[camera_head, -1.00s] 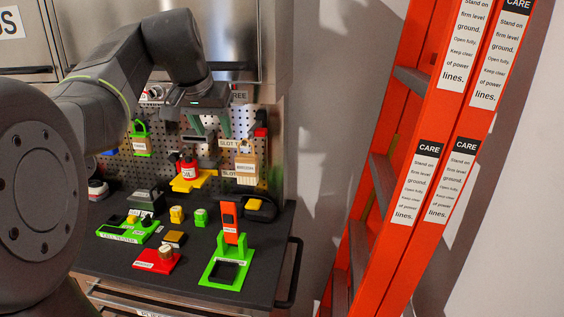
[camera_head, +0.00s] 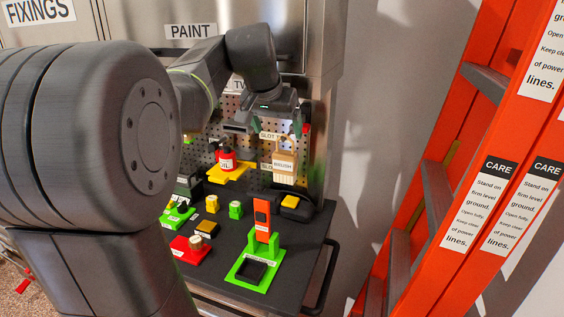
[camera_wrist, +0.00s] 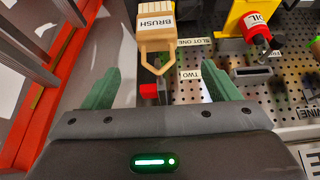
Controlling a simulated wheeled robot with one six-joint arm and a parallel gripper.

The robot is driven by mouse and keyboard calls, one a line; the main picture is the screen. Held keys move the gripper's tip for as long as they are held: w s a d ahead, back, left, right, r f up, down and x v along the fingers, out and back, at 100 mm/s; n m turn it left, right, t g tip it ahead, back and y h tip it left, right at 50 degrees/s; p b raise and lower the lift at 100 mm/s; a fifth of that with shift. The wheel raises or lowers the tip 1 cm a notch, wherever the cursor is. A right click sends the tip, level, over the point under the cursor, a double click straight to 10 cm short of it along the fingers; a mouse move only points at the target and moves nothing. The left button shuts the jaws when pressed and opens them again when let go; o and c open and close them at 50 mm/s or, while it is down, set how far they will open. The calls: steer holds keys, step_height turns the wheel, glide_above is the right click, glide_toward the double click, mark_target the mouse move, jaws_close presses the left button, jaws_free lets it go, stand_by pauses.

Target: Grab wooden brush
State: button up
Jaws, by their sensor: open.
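The wooden brush (camera_head: 284,165) is pale tan with a white BRUSH label. It hangs on the pegboard at the right side, bristles down, in the head view. In the wrist view the brush (camera_wrist: 156,36) is at the top, its forked handle pointing toward my gripper. My gripper (camera_head: 270,122) is above and in front of the pegboard, higher than the brush. In the wrist view its green fingers (camera_wrist: 160,92) are spread wide, with nothing between them held. The brush handle tip lies between the fingers' lines, apart from both.
A red oil can (camera_head: 226,160) sits on a yellow shelf (camera_head: 229,174) left of the brush. Below, the dark worktop (camera_head: 228,262) holds several small green, red and yellow items and an orange device (camera_head: 262,215). An orange ladder (camera_head: 455,185) stands at the right.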

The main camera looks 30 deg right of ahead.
mark_target(285, 152)
steer(key=shift+s+p+x, duration=0.15)
steer(key=shift+p+x, duration=0.25)
steer(key=shift+x, duration=1.75)
steer(key=shift+s+p+x, duration=0.15)
steer(key=shift+p+x, duration=0.25)
steer(key=shift+x, duration=1.75)
steer(key=c, duration=1.1)
steer(key=shift+r, duration=0.1)
